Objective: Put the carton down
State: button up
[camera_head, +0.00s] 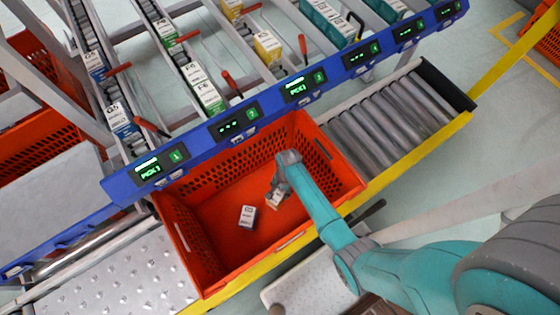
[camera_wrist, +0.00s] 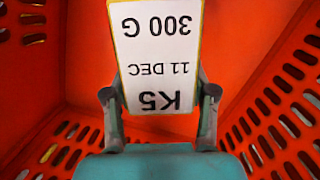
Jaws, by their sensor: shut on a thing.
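My gripper (camera_head: 281,186) reaches down into an orange tote (camera_head: 184,238) in the head view. It is shut on a carton (camera_head: 274,199), which is partly hidden by the gripper. In the wrist view the carton (camera_wrist: 155,60) shows a white face with a yellow edge, reading "K5", "11 DEC" and "300 G" upside down. The two fingers (camera_wrist: 160,105) grip it from both sides. The tote's red-orange walls surround it there. I cannot tell whether the carton touches the tote floor.
Another white and dark blue carton (camera_head: 248,216) lies in the tote, left of the held one. A conveyor of grey rollers (camera_head: 385,118) is at the right. A blue rail with displays (camera_head: 228,125) and sloped lanes of cartons (camera_head: 200,88) stand behind the tote.

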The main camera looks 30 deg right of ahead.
jog(key=shift+f, duration=1.8)
jog(key=shift+f, duration=0.3)
jog(key=o, duration=1.3)
jog(key=shift+o, duration=0.2)
notch_tip(320, 180, up, 12)
jog(key=d, duration=0.2)
jog(key=shift+w+r, duration=0.2)
jog(key=shift+w, duration=0.25)
jog(key=shift+d, duration=0.1)
